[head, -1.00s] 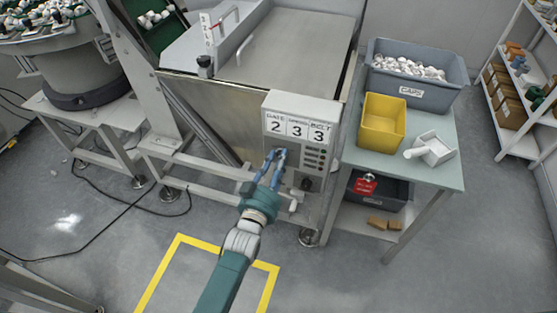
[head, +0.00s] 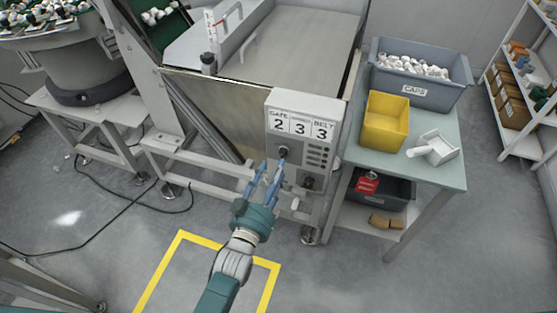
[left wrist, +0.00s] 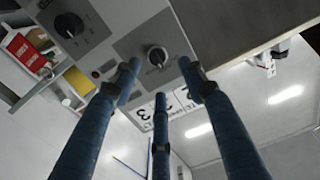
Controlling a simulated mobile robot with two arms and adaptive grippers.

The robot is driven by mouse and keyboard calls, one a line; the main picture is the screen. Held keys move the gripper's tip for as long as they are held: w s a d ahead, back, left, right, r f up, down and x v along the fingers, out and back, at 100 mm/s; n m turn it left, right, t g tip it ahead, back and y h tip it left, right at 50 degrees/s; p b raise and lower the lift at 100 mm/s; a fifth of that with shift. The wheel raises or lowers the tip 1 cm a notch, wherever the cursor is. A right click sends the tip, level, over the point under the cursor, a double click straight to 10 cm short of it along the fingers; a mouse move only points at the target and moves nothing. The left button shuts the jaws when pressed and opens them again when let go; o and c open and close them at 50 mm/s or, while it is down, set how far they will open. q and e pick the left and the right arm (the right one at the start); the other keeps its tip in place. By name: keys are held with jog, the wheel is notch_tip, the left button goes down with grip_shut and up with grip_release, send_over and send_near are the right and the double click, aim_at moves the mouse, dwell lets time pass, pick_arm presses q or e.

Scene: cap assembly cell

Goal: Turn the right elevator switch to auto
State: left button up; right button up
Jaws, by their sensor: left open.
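A grey control box (head: 290,122) stands on the machine's front. One dark knob (head: 283,152) is under its number displays, and a second dark knob (head: 307,183) is lower right. In the left wrist view the first knob (left wrist: 157,57) is ahead of the fingertips and the second knob (left wrist: 68,25) is at upper left. Their labels are too small to read, so I cannot tell which is the elevator switch or its setting. My left gripper (head: 269,172) is open and empty, just below and in front of the first knob, apart from it. My right gripper is not in view.
A side table (head: 437,172) at right holds a yellow bin (head: 385,125), a grey caps bin (head: 420,92) and a white scoop (head: 436,152). A dark bin with a red tag (head: 367,184) is on its lower shelf. A bowl feeder (head: 85,75) is at left.

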pick_arm(q)
jog(key=v, duration=0.6)
dwell(0.3)
jog(key=s+a+f+g+y, duration=0.1)
jog(key=s+a+f+g, duration=0.3)
jog(key=f, duration=0.7)
jog(key=s+a+f+g+y, duration=0.1)
jog(key=s+f, duration=0.4)
jog(key=f, duration=0.6)
jog(key=s+a+f+g+y, duration=0.1)
jog(key=s+a+f+g, duration=0.3)
jog(key=f, duration=0.6)
jog(key=s+a+f+g+y, duration=0.1)
jog(key=s+a+f+g, duration=0.1)
jog(key=s+f, duration=0.3)
jog(key=s+a+f+g, duration=0.2)
jog(key=s+a+f, duration=0.3)
jog(key=s, duration=0.9)
jog(key=s+a+f+n+g+y, duration=0.1)
jog(key=s+a+f+g, duration=0.2)
jog(key=s+f, duration=0.3)
jog(key=s, duration=0.3)
jog(key=shift+a+y, duration=0.3)
jog(key=shift+s+f, duration=0.15)
